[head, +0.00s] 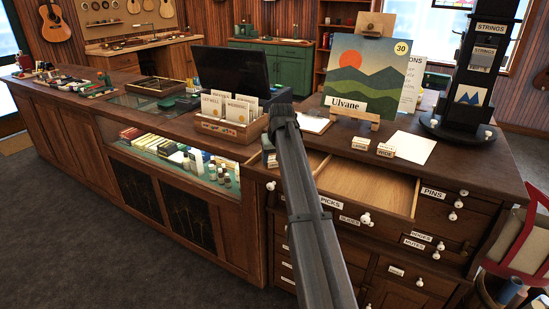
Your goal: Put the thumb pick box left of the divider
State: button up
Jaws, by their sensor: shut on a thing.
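A drawer labelled PICKS (330,203) stands open at the front of the counter. A thin divider (321,166) seems to cross it, and the part to its right is bare wood. Small dark green boxes (269,157) show at the drawer's left end, beside my dark arm. I cannot tell whether one is the thumb pick box. My arm reaches up across the middle of the head view and covers part of the drawer. My gripper's fingers, and anything between them, are hidden behind it.
Two small labelled boxes (386,150) and a white sheet (414,147) lie on the counter behind the drawer. An easel picture (365,75) and a dark display stand (478,90) rise behind. A card rack (228,130) stands left of my arm.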

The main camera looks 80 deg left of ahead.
jog(key=shift+f, duration=0.1)
jog(key=o, duration=1)
jog(key=v, duration=1.2)
